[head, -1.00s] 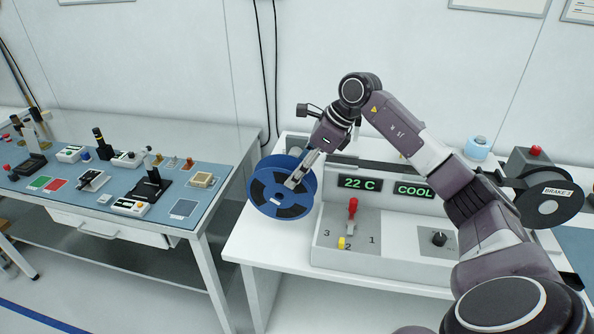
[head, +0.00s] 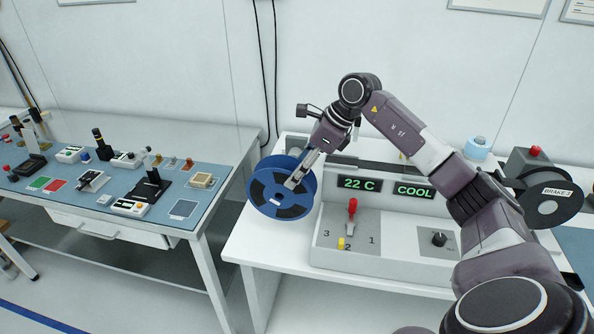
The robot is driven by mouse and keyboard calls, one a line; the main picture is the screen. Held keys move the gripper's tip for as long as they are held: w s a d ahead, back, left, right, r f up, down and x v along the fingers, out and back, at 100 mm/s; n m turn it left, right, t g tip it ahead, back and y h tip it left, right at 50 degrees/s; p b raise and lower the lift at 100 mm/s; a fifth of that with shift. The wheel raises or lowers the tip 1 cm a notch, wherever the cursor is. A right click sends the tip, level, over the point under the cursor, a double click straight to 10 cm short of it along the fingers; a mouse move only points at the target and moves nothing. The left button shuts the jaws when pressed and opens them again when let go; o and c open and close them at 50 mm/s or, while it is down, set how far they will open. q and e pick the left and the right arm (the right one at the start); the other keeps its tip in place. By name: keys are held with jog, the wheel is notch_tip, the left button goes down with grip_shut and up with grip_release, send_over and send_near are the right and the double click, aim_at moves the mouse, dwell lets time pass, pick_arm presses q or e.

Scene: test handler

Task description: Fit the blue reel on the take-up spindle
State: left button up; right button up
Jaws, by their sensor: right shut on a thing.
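The blue reel (head: 304,207) is at the left end of the white handler bench, with its round face toward me. My right gripper (head: 294,182) is shut on the blue reel near its hub. The reel covers whatever is behind it, so I cannot tell whether a spindle is in its bore. I do not see the take-up spindle. My left gripper is not in view.
The handler (head: 330,254) has lit displays, a red-handled lever (head: 352,206) and a black knob (head: 439,239). A blue-matted bench (head: 120,222) with small devices stands left, beyond a gap.

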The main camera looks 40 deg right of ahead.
jog(key=shift+w+d+r+p, duration=0.1)
jog(key=shift+w+d+p, duration=1.05)
jog(key=shift+w+d, duration=0.7)
dwell(0.6)
jog(key=shift+w+d+p, duration=0.25)
jog(key=shift+w+d, duration=0.15)
jog(key=shift+d, duration=0.2)
jog(key=shift+w+d+p, duration=0.25)
jog(key=shift+w+d, duration=0.15)
jog(key=shift+d, duration=0.2)
jog(key=shift+w+d, duration=0.25)
jog(key=shift+w+d, duration=0.4)
jog(key=shift+d, duration=0.05)
jog(key=o, duration=1.7)
jog(key=shift+c, duration=0.2)
jog(key=v, duration=1.2)
